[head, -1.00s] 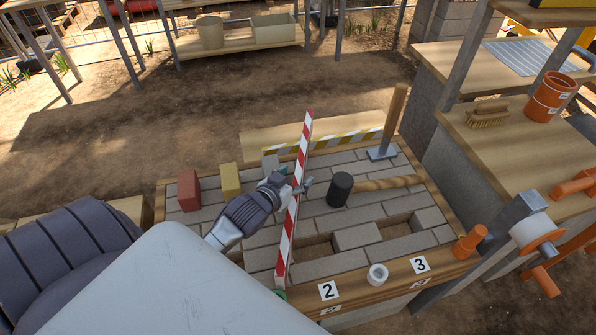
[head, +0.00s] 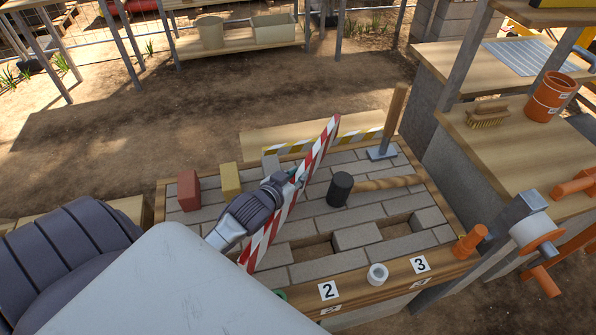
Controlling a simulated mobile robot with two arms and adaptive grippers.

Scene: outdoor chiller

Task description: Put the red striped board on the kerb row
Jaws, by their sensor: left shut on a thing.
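The red and white striped board (head: 318,150) is held in my left gripper (head: 293,180), which is shut on it near its middle. The board runs diagonally over the paved table (head: 300,268), from lower left to upper right, with its broad striped face partly showing. It seems to be above the blocks; the exact gap cannot be told. My left gripper covers part of the board. I cannot tell for certain which row of blocks is the kerb row. My right gripper is not in view.
A red block (head: 188,190) and a yellow block (head: 230,179) stand at the table's left. A black-headed mallet (head: 340,188) lies at the middle. A white ring (head: 377,275) sits at the front edge.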

